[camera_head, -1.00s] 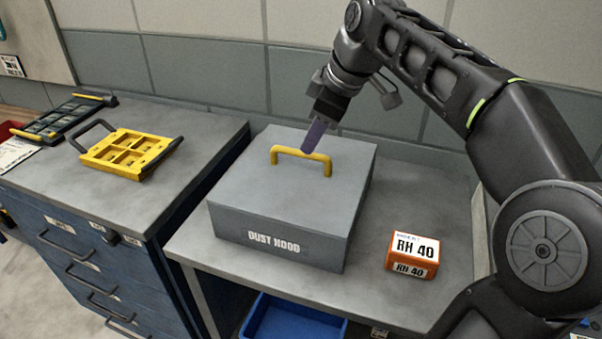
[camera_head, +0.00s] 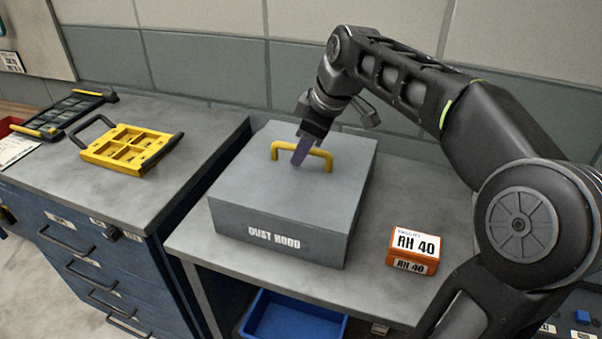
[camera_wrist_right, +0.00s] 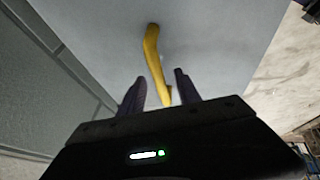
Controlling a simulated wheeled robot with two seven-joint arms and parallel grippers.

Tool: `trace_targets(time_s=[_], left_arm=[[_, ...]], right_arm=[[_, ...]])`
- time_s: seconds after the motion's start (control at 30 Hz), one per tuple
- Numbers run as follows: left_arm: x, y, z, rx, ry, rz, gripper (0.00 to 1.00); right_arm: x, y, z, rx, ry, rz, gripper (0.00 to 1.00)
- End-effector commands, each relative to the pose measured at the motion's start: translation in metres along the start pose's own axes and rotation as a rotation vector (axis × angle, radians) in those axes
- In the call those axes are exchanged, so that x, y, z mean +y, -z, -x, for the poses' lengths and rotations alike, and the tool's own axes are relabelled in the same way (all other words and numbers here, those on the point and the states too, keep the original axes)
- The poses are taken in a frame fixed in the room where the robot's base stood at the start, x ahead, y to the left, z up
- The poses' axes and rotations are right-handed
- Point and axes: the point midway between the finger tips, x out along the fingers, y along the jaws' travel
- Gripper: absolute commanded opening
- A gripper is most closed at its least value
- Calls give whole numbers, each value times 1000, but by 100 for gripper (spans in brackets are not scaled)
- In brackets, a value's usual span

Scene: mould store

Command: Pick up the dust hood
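The dust hood (camera_head: 280,215) is a grey box with white "DUST HOOD" lettering, standing on a grey bench. Its yellow handle (camera_head: 321,154) arches over the top. My right gripper (camera_head: 299,160) is down at the handle, a finger in front of the bar. In the right wrist view the gripper (camera_wrist_right: 158,88) is open, its two dark fingers on either side of the yellow handle (camera_wrist_right: 152,50), with gaps showing. The hood's grey top (camera_wrist_right: 215,40) fills much of that view. My left gripper is not in view.
An orange "RH 40" box (camera_head: 413,250) stands right of the hood. On the blue cabinet (camera_head: 180,160) at left lie a yellow frame (camera_head: 125,150) and a dark frame with yellow grips (camera_head: 68,113). A blue bin (camera_head: 290,318) sits below. The wall is close behind.

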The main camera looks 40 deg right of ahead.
Motion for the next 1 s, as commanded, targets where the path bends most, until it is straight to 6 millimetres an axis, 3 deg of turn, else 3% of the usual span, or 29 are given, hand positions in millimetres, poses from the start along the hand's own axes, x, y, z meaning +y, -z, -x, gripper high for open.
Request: trace_targets(time_s=[0.17,1.0], left_arm=[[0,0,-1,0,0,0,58],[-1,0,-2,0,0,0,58]], right_arm=[[0,0,-14,0,0,0,40],[0,-1,-16,0,-1,0,40]])
